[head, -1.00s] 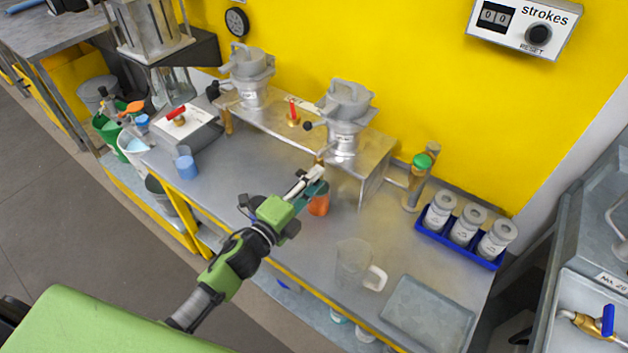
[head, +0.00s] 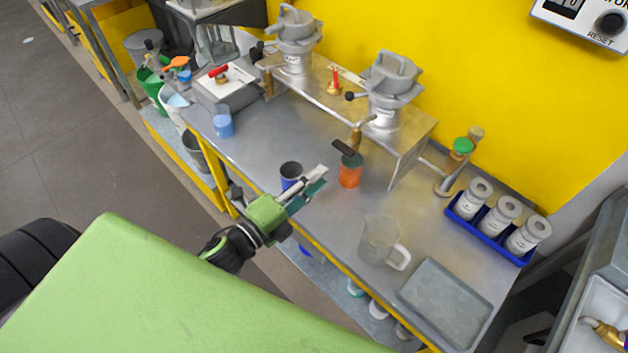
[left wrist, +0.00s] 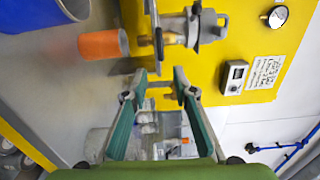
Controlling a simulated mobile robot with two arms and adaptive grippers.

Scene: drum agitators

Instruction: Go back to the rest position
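My left gripper (head: 318,179) is over the front edge of the steel bench. In the left wrist view its two green fingers (left wrist: 160,80) stand apart with nothing between them, so it is open and empty. A dark blue cup (head: 290,172) stands just behind it on the bench. An orange cup (head: 350,177) stands a little to the right, apart from the fingers; it also shows in the left wrist view (left wrist: 103,44), with a blue cup (left wrist: 35,14) near the top left. My right gripper is not in view.
A clear jug (head: 378,242) and a grey tray (head: 446,302) lie to the right of the gripper. Two metal vessels (head: 388,88) stand on a raised steel stand behind. A light blue cup (head: 223,124) is at the left.

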